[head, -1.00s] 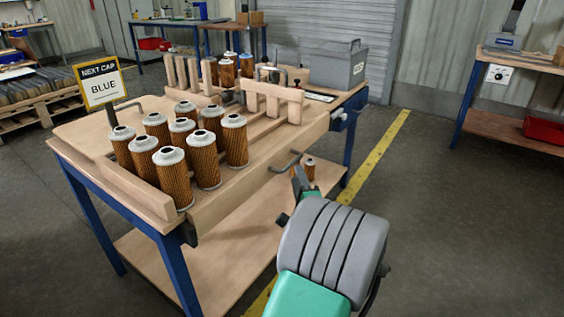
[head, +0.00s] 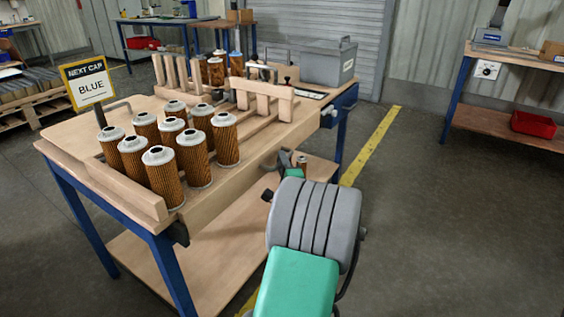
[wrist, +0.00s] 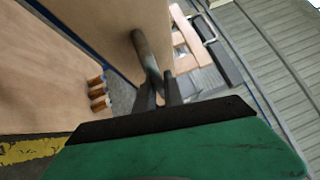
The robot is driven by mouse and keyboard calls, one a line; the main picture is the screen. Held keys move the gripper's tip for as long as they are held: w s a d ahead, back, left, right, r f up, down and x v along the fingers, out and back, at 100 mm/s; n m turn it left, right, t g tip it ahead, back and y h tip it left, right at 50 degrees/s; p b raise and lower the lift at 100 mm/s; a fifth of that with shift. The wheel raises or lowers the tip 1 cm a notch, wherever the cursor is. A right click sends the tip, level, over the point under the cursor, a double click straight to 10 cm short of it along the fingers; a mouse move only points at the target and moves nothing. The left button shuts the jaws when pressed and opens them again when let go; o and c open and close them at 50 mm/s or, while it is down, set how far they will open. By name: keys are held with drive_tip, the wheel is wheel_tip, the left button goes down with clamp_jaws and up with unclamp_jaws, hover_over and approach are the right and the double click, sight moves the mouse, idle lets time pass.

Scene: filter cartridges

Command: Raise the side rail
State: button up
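The side rail (head: 228,182) is the long wooden board along the table's near right side, level with the top and not standing above it. Its grey bar handle (wrist: 146,48) shows in the wrist view and is mostly hidden behind my gripper in the head view. My gripper (head: 285,160) is at the rail's outer face. In the wrist view my gripper's fingers (wrist: 159,92) are close together with the handle's bar between them. They look shut on it; the contact itself is partly hidden.
Several orange filter cartridges (head: 193,158) stand on the table beside the rail. A low wooden wall (head: 130,189) stands at the near end. A grey box (head: 328,62) sits at the far end. The floor at right is clear.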

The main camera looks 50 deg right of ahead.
clamp_jaws()
idle(0.8)
wheel_tip(320, 180, up, 6)
drive_tip(key=p, duration=0.5)
drive_tip(key=shift+f, duration=0.2)
drive_tip(key=shift+o, duration=1.6)
unclamp_jaws()
drive_tip(key=shift+o, duration=1.2)
